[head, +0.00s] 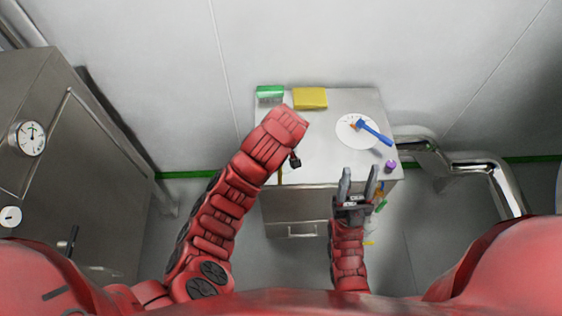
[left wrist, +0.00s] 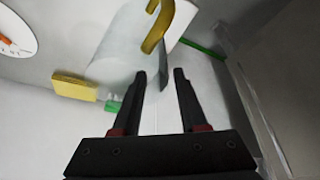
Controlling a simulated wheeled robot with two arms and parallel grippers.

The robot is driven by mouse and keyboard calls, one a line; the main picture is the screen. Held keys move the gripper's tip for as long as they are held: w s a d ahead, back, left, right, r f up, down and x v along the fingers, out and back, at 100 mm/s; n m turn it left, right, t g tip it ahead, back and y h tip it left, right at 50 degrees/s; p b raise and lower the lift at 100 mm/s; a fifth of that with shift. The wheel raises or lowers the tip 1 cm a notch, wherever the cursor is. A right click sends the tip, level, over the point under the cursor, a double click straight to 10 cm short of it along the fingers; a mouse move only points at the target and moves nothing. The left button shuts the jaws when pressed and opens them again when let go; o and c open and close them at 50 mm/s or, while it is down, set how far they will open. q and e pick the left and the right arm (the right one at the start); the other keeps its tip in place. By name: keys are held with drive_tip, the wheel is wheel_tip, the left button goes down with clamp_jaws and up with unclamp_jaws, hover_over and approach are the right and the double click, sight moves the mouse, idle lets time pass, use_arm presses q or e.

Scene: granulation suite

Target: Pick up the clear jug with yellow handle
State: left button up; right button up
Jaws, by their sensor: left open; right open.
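The clear jug (left wrist: 125,45) stands out in the left wrist view, with its curved yellow handle (left wrist: 159,24) at the top middle. In the head view my left arm hides most or all of the jug. My left gripper (left wrist: 160,73) is open, its two fingers pointing toward the jug and handle. The handle lies just beyond the fingertips, not gripped. A thin grey strip shows between the tips; I cannot tell what it is. My right gripper (head: 360,174) is open and empty at the front edge of the steel table (head: 325,160).
A green block (head: 270,92) and a yellow block (head: 310,98) sit at the table's back edge. A white disc (head: 346,140) with a blue-handled tool (head: 374,132) and a purple object (head: 391,166) are at the right. A steel cabinet (head: 75,150) stands left.

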use_arm(q)
drive_tip(key=shift+b+x, duration=0.85)
drive_tip(key=shift+x, duration=0.35)
drive_tip(key=shift+a+p+x, duration=0.25)
drive_tip(key=shift+p+x, duration=0.9)
drive_tip(key=shift+p, duration=0.1)
drive_tip(key=shift+w+f, duration=0.1)
drive_tip(key=shift+f, duration=0.2)
drive_tip(key=shift+w+a+f, duration=0.1)
drive_tip(key=shift+f, duration=0.2)
clamp_jaws()
